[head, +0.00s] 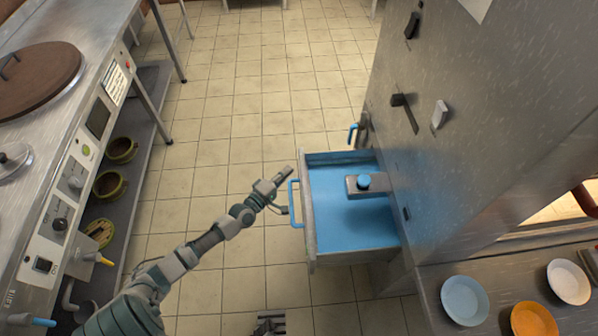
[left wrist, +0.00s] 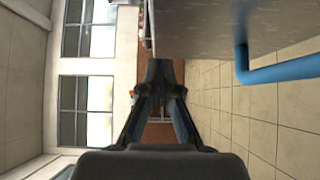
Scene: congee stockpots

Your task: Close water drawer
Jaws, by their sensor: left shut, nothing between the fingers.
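The water drawer (head: 350,250) is pulled out from the steel cabinet (head: 450,150) at the right of the head view. Its inside is blue and holds a small metal block with a blue knob (head: 363,182). A blue handle (head: 294,203) is on its front face; in the left wrist view a blue handle (left wrist: 285,70) shows at the upper right. My left gripper (head: 285,176) is just left of the drawer front, near its far corner, shut and empty. In the left wrist view its fingers (left wrist: 160,75) meet. Whether it touches the drawer is unclear.
A steel counter with a control panel (head: 75,175) and a brown lid (head: 38,80) stands at the left, with bowls on the shelf below. Several plates (head: 464,300) lie on a counter at the lower right. The tiled floor (head: 230,100) between is clear.

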